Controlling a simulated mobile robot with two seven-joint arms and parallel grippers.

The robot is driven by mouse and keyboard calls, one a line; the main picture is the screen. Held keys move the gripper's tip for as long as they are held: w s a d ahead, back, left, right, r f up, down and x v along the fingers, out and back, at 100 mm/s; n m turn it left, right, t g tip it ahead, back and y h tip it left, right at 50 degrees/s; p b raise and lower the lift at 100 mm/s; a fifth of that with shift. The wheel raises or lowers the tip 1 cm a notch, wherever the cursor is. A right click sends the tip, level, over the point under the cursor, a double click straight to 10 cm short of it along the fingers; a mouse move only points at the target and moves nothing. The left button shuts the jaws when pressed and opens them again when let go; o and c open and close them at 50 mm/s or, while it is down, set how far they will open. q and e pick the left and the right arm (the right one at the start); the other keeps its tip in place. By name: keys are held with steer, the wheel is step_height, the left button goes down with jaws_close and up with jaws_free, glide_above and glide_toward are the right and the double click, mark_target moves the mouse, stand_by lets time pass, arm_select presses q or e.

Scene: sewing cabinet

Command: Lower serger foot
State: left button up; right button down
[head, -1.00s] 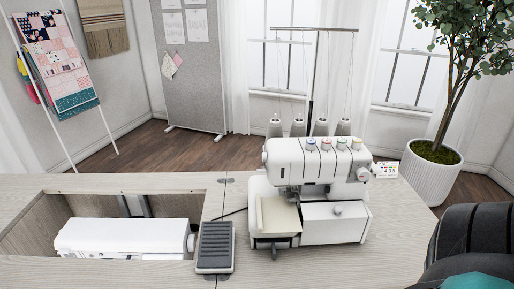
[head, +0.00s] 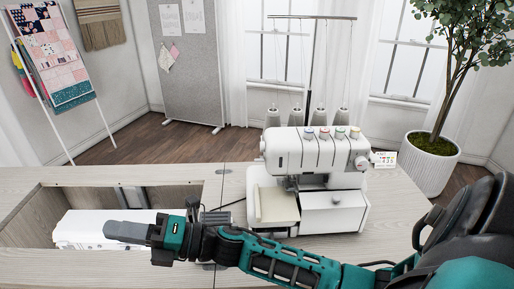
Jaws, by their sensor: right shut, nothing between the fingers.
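The white serger (head: 314,158) stands upright on the cabinet top, with colored dials along its upper front and thread cones behind it. Its presser foot area (head: 291,184) sits under the head, above a cream side plate (head: 277,206); the foot is too small to tell whether it is up or down. My right gripper (head: 124,232) is shut and empty. It reaches across the front of the table from the right, points left and hangs in front of the sunken white machine, left of the serger and apart from it. My left gripper is not in view.
A white machine (head: 78,227) lies in the cabinet's open well (head: 30,212) at left. The foot pedal (head: 217,218) is mostly hidden behind my right arm. A small card (head: 385,159) stands right of the serger. A potted plant (head: 430,165) stands behind at right.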

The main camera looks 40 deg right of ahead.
steer(key=d+r+n+g+h, duration=0.4)
steer(key=d+n+h, duration=0.2)
steer(key=d+n, duration=0.4)
steer(key=d+r+n+g+h+b, duration=0.1)
steer(key=d+r+n+g+h, duration=0.3)
steer(key=d+n, duration=0.7)
steer(key=w+d+r+n+g+h, duration=0.1)
steer(key=d+r+n+g+h, duration=0.3)
steer(key=d+n+h, duration=0.3)
steer(key=d+n, duration=0.4)
steer(key=d, duration=0.1)
steer(key=shift+r+h, duration=0.2)
steer(key=shift+h, duration=0.1)
steer(key=shift+f, duration=0.1)
